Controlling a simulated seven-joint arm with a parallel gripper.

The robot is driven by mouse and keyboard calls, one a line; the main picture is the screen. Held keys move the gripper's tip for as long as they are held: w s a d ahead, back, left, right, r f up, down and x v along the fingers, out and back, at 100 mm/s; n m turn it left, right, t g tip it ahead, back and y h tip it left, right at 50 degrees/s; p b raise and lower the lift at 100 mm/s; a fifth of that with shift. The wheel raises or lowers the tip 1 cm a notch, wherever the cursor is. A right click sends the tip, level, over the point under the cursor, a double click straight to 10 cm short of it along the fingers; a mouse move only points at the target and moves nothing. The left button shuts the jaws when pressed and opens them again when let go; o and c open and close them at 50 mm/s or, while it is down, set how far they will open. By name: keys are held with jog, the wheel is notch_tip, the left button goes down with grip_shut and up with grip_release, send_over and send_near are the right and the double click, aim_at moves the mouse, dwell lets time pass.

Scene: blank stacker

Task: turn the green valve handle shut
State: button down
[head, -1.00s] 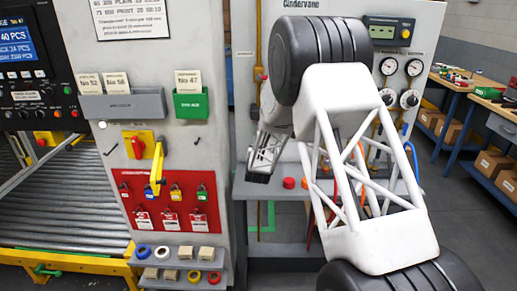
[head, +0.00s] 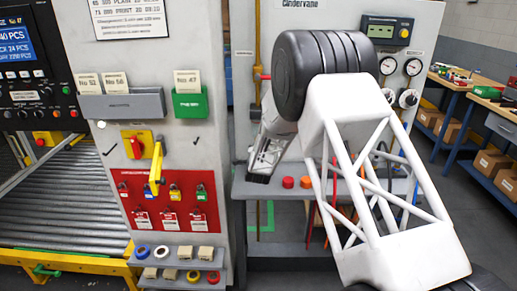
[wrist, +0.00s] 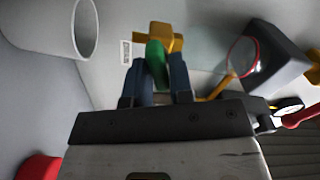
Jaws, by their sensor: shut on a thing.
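The green valve handle (wrist: 156,62) shows in the wrist view between my gripper's two dark fingers. My gripper (wrist: 160,72) is shut on it. A brass-coloured valve body (wrist: 160,37) sits just beyond the handle, against a pale panel. In the head view my gripper (head: 262,168) is partly visible beside the grey cabinet, low behind my arm. The handle and the fingertips cannot be made out there.
In the wrist view a white cylinder (wrist: 85,28) stands at left, a red round thing (wrist: 38,168) at lower left, and a dark box (wrist: 262,62) at right. In the head view a shelf holds a red knob (head: 288,182). A yellow pipe (head: 257,45) runs above my gripper.

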jog(key=shift+f+m, duration=0.1)
jog(key=shift+m, duration=2.1)
jog(key=c, duration=1.1)
grip_release()
jog(key=shift+s, duration=0.15)
jog(key=s, duration=0.7)
jog(key=shift+s, duration=0.25)
